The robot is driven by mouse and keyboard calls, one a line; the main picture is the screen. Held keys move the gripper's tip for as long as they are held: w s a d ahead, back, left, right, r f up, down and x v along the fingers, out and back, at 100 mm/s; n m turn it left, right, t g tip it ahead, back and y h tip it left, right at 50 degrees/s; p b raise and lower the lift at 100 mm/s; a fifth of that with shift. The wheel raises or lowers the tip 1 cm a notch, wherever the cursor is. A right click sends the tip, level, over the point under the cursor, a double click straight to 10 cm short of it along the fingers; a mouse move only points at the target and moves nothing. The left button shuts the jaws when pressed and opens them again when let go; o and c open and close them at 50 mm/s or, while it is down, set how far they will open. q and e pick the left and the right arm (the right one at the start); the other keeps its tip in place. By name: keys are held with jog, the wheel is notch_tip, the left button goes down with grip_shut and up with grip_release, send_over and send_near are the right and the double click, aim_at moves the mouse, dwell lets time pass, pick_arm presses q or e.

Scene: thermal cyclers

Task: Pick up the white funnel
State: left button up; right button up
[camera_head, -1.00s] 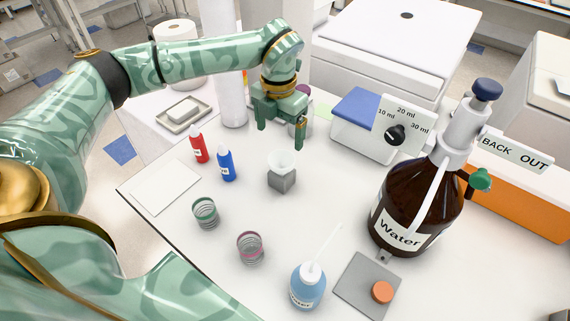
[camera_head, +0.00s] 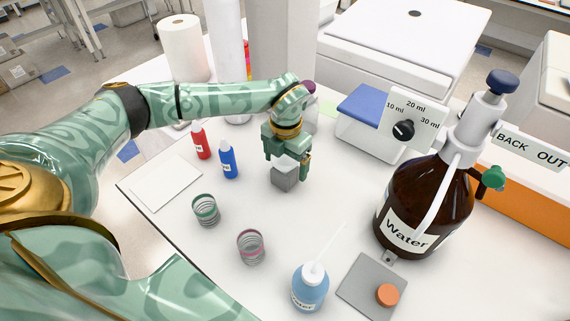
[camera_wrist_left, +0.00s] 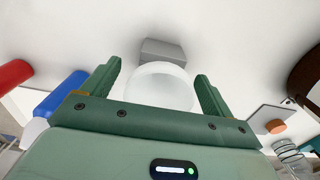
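The white funnel (camera_wrist_left: 158,88) sits on a small grey block (camera_head: 285,180), with its wide mouth towards the left wrist camera. In the head view the funnel is mostly hidden behind my left gripper (camera_head: 287,170). In the left wrist view my left gripper (camera_wrist_left: 158,80) is open, one finger on each side of the funnel, with a visible gap on both sides. My right gripper is not in view.
A red bottle (camera_head: 201,142) and a blue bottle (camera_head: 228,159) stand left of the block. Green (camera_head: 205,210) and pink (camera_head: 250,246) ringed containers stand in front. A brown water bottle (camera_head: 405,240) with dispenser is at right. White table is clear around the block.

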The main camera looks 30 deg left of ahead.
aim_at(286, 159)
pick_arm(q)
jog(key=c, duration=0.7)
jog(key=shift+o, duration=0.2)
notch_tip(286, 159, up, 10)
jog(key=shift+r+p, duration=0.1)
jog(key=shift+p, duration=0.85)
